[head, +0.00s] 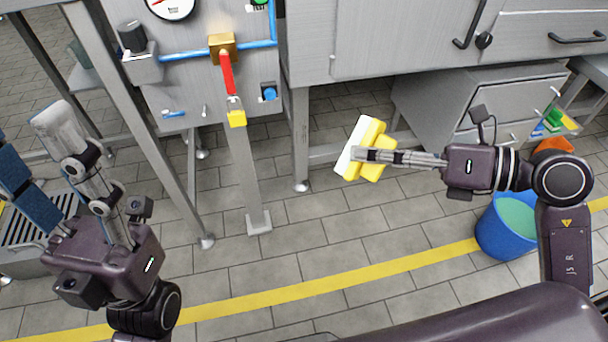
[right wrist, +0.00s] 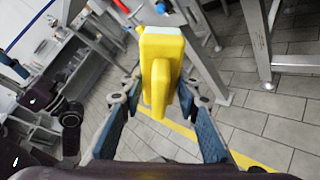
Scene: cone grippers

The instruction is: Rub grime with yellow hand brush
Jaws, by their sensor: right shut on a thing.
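The yellow hand brush (head: 374,150) is in my right gripper (head: 366,155), which is shut on its handle. Its pale bristle side faces left in the head view. The right wrist view shows the brush's yellow body and handle (right wrist: 161,85) between the blue finger pads. It is held in the air, apart from the cabinet and the frame. My left gripper (head: 36,150) is at the left edge, fingers spread and empty. I cannot make out any grime in either view.
A grey panel (head: 190,92) with a gauge, blue pipe, red lever and yellow padlock (head: 236,118) stands at upper left. A grey cabinet (head: 390,40) is at upper right. A blue bucket (head: 500,238) stands on the floor at right. The tiled floor in the middle is clear.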

